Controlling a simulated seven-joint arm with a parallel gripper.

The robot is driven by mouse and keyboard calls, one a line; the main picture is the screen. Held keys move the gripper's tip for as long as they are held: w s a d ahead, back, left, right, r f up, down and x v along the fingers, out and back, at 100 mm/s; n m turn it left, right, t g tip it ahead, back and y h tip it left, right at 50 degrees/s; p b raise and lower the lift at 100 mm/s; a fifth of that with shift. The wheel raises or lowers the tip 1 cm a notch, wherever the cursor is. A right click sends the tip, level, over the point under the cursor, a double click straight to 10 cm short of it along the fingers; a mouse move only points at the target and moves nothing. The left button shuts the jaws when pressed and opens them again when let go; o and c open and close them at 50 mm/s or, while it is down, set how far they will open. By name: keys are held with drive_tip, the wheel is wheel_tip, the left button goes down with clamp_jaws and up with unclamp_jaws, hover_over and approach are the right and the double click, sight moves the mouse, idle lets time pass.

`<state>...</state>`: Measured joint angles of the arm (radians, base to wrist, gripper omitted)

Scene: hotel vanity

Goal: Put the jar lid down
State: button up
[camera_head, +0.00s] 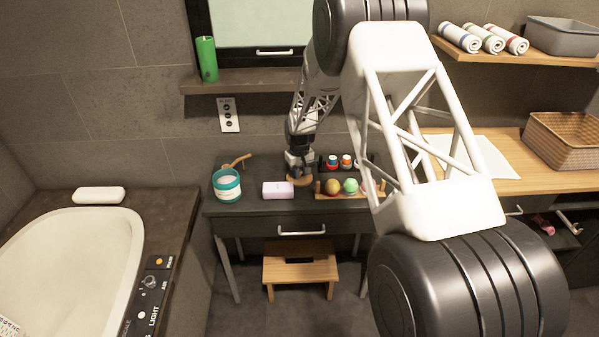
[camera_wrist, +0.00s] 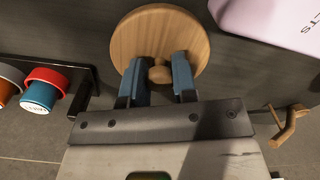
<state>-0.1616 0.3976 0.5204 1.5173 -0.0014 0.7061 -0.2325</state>
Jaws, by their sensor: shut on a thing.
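The round wooden jar lid (camera_wrist: 160,40) has a small knob, and my gripper (camera_wrist: 160,74) is shut on that knob with its two blue fingers. In the head view my gripper (camera_head: 298,172) points down over the vanity top, and a small part of the lid (camera_head: 300,181) shows under it. The lid is at or just above the surface; I cannot tell whether it touches. The teal jar (camera_head: 227,187) stands uncovered to the left, with pale contents showing.
A lilac box (camera_head: 278,190) lies close to the lid, also in the wrist view (camera_wrist: 270,22). A wooden tray with coloured balls (camera_head: 350,186) is at the right, small bottles (camera_head: 345,162) behind. A wooden branch-like piece (camera_head: 237,160) lies behind the jar. A stool (camera_head: 299,265) stands below.

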sight(300, 170)
drive_tip(key=shift+f, duration=0.1)
drive_tip(key=o, duration=0.9)
wheel_tip(300, 170, up, 12)
drive_tip(key=shift+r, duration=0.1)
idle(0.6)
drive_tip(key=shift+r, duration=0.1)
idle(0.3)
